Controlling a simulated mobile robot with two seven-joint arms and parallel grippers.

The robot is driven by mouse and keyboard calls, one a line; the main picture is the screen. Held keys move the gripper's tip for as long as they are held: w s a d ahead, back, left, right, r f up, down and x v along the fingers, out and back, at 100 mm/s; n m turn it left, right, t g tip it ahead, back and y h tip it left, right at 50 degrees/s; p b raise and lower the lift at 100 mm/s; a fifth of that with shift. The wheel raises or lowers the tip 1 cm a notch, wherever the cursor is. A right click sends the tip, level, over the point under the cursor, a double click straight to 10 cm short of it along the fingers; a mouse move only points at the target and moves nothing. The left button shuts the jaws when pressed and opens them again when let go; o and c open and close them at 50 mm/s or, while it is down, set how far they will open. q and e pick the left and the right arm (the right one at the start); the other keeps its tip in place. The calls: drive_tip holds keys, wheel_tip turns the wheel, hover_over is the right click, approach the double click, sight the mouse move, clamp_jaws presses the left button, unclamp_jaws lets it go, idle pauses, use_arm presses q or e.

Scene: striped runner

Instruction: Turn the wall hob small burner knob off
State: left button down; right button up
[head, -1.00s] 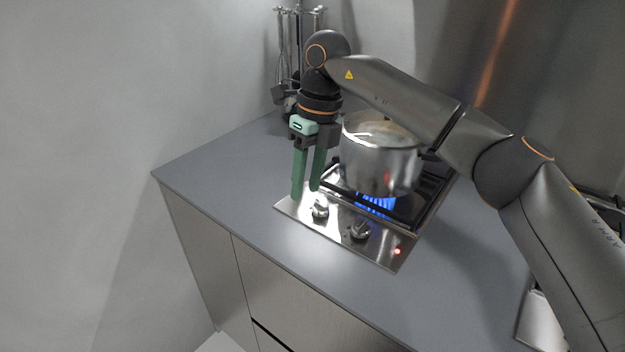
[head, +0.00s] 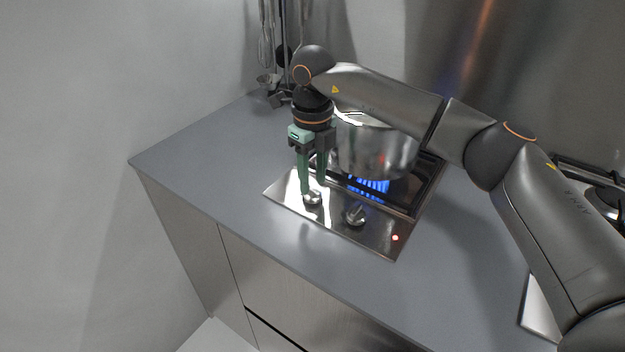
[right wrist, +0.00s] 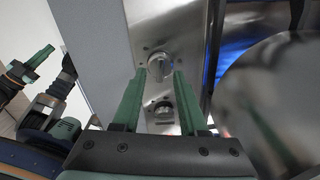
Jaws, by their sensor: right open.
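The steel hob panel (head: 330,227) carries two knobs, a left knob (head: 312,198) and a right knob (head: 355,214). I cannot tell which one is the small burner's. My right gripper (head: 312,187) points down over the left knob, fingers apart and empty, with the fingertips close to it; contact is unclear. In the right wrist view, one knob (right wrist: 160,66) shows just beyond the fingertips and another (right wrist: 163,109) between the fingers. Blue flame (head: 368,187) burns under a steel pot (head: 375,150). My left gripper (right wrist: 30,72) shows partly at the wrist view's left edge; its jaw state is unclear.
A red light (head: 395,238) glows at the panel's right end. The pot stands close to my right gripper and forearm. Hanging utensils (head: 275,50) are at the back wall. The grey counter (head: 200,170) is clear left of the hob.

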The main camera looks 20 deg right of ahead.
drive_tip(key=shift+f, duration=0.75)
clamp_jaws()
